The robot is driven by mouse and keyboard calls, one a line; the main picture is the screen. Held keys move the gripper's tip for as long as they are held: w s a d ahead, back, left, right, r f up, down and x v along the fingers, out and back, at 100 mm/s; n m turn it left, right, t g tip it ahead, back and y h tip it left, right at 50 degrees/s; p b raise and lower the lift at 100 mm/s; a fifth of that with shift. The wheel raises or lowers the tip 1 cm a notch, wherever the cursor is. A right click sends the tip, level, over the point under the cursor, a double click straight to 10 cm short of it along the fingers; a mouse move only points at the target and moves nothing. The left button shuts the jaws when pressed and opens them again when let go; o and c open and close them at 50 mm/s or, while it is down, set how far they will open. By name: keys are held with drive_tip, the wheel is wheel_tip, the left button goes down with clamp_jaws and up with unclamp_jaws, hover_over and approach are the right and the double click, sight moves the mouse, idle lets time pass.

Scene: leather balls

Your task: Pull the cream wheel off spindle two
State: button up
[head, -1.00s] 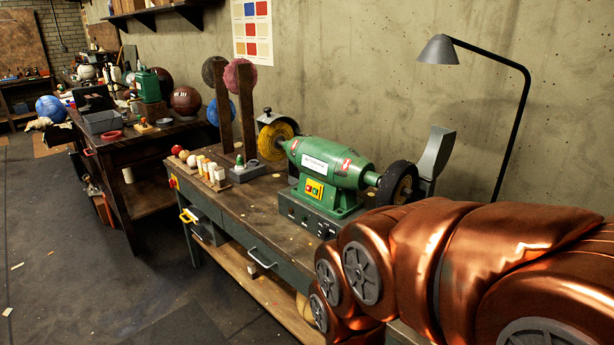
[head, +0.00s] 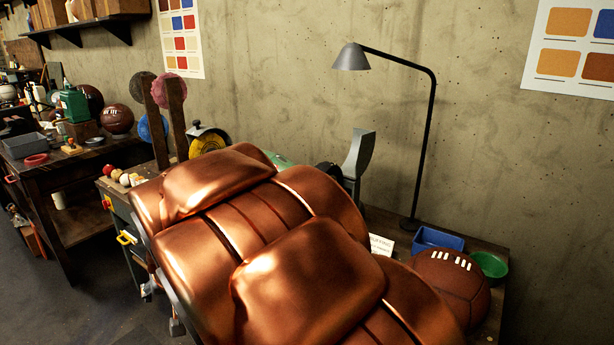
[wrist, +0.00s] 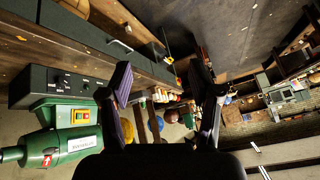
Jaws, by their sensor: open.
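I cannot make out a cream wheel on a spindle in the head view. The green buffing machine (wrist: 58,148) lies at the lower left of the wrist view; in the head view my arm hides most of it. A yellow wheel (head: 207,142) shows at its far end, and also in the wrist view (wrist: 128,130). Part of a dark wheel (head: 328,169) shows at its near end beside a grey guard. My gripper (wrist: 163,85) is open and empty in the wrist view, with the bench front beyond it. My arm hides it in the head view.
A brown ball (head: 448,285), a blue tray (head: 437,239) and a green bowl (head: 489,266) sit at the right. Wooden posts (head: 177,128) stand at the far end. Open floor (wrist: 225,32) shows beyond my gripper.

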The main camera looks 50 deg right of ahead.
drive_tip(key=w+d+r+m+t+h, duration=0.25)
drive_tip(key=w+d, duration=0.35)
drive_tip(key=d, duration=0.4)
drive_tip(key=m+g+h+p, duration=0.2)
drive_tip(key=m+g+h, duration=0.75)
drive_tip(key=h, duration=0.55)
approach(325, 165)
drive_tip(key=shift+s+d+f+m+t, duration=0.15)
drive_tip(key=shift+d+m+t, duration=0.15)
drive_tip(key=shift+d, duration=1.1)
drive_tip(key=shift+w+d+p, duration=0.15)
drive_tip(key=shift+d+p, duration=0.35)
drive_tip(key=shift+d, duration=1.3)
drive_tip(key=shift+w+d+p, duration=0.1)
drive_tip(key=shift+d+p, duration=0.35)
drive_tip(key=shift+d, duration=1.4)
